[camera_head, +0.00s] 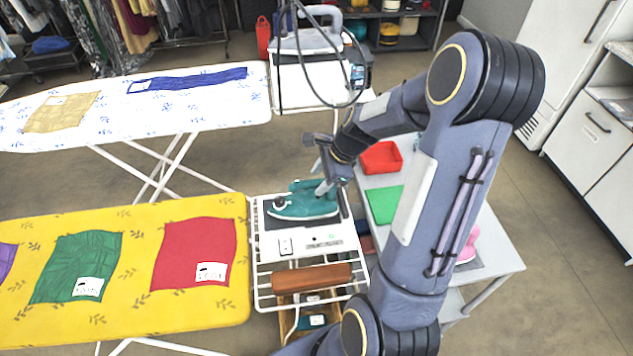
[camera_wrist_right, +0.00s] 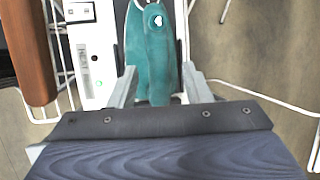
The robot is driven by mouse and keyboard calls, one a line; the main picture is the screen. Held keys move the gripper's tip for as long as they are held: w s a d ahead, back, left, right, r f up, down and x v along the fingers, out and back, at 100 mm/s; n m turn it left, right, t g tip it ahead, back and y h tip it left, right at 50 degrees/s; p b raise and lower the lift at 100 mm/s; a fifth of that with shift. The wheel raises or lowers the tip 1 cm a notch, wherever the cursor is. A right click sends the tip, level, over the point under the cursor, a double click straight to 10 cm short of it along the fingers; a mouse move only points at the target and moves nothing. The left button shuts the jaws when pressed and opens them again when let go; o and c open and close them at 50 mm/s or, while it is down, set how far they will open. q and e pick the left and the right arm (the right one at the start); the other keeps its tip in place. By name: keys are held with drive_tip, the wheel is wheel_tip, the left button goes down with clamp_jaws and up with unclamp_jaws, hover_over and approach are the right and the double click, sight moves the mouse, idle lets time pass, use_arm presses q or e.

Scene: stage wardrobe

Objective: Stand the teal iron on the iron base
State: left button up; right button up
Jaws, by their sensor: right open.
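The teal iron (camera_head: 303,206) rests on the dark plate of the white iron base (camera_head: 330,240), on the wire rack at the end of the yellow ironing board. The iron also shows in the right wrist view (camera_wrist_right: 150,50), with the base (camera_wrist_right: 88,65) beneath and to its left. My right gripper (camera_head: 325,186) is at the iron's right end. Its open fingers (camera_wrist_right: 160,88) stand on either side of the iron's teal body, with gaps visible. The iron's underside is hidden. My left gripper is out of view.
A yellow ironing board (camera_head: 135,215) with cloth pieces lies left of the rack. A brown roll (camera_head: 312,278) sits in front of the base. A side table holds a red tray (camera_head: 381,157) and green cloth (camera_head: 384,203). Another iron (camera_head: 305,40) with a cable stands behind.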

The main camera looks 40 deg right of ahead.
drive_tip(key=v, duration=0.9)
drive_tip(key=s+a+r+n, duration=0.2)
drive_tip(key=s+a+n, duration=0.5)
drive_tip(key=a+n, duration=0.2)
drive_tip(key=s+a+r+n+t, duration=0.1)
drive_tip(key=s+a+r+n, duration=0.1)
drive_tip(key=s+a+n, duration=0.6)
drive_tip(key=a+n, duration=0.1)
drive_tip(key=n, duration=0.3)
drive_tip(key=shift+s+a+r+n+t+y, duration=0.25)
drive_tip(key=shift+r+n+t+y, duration=0.05)
drive_tip(key=shift+n+y, duration=0.1)
